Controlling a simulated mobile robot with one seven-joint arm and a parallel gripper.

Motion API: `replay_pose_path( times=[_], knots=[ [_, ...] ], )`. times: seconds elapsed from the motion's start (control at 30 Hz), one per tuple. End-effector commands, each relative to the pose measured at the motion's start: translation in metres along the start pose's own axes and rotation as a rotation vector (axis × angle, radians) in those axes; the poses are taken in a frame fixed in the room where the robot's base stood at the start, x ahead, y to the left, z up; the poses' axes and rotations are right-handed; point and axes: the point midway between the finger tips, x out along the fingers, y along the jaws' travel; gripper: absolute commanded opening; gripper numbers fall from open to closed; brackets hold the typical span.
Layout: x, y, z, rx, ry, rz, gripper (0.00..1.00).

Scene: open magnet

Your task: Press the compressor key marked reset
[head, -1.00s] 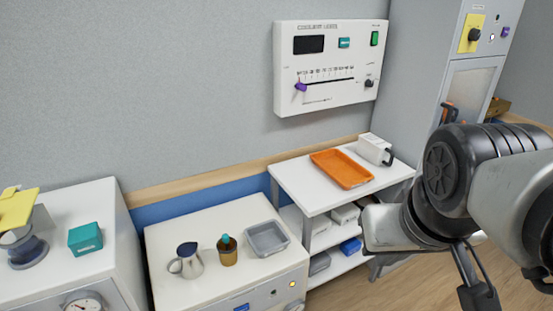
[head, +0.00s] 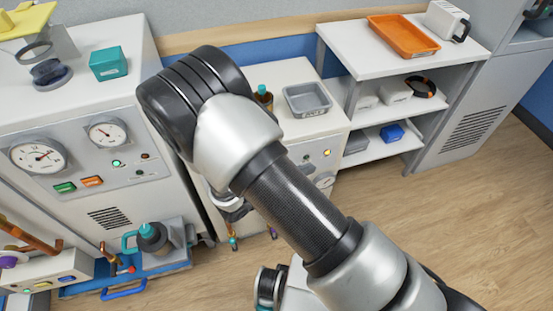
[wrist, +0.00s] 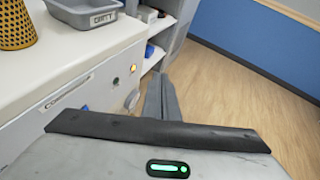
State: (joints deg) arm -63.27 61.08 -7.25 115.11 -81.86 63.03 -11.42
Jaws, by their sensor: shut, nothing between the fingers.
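No marking "reset" is legible in any view, so I cannot tell which key bears it. In the head view a white cabinet (head: 100,105) at left carries two round gauges, a green key (head: 65,188), an orange key (head: 92,181) and a lit green lamp (head: 116,163). A second white cabinet (head: 315,128) with a lit yellow lamp (head: 326,153) stands to its right, partly hidden by my arm. In the wrist view my gripper (wrist: 163,84) is shut and empty, beside that second cabinet's front, with a blue part (wrist: 85,108) at left. My arm hides most of the gripper in the head view.
A white shelf unit with an orange tray (head: 403,36) stands at the back right. A grey bin (head: 307,100) sits on the second cabinet. Blue-based equipment (head: 130,278) with pipes lies low at left. The wooden floor (head: 450,230) is clear at right.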

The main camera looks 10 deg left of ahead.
Motion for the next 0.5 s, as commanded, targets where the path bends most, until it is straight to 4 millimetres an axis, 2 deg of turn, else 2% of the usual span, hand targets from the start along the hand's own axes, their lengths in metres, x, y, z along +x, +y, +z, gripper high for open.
replay_pose_path(
  times=[0.03, 0.1, 0.2, 0.33, 0.5],
  knots=[
    [0.001, 0.011, -0.040, -0.108, -0.038, 0.069, 0.00],
    [-0.001, 0.024, -0.075, -0.229, -0.082, 0.159, 0.00],
    [-0.004, 0.036, -0.117, -0.365, -0.132, 0.259, 0.00],
    [-0.008, 0.043, -0.149, -0.469, -0.172, 0.340, 0.00],
    [-0.009, 0.045, -0.161, -0.510, -0.187, 0.372, 0.00]
  ],
)
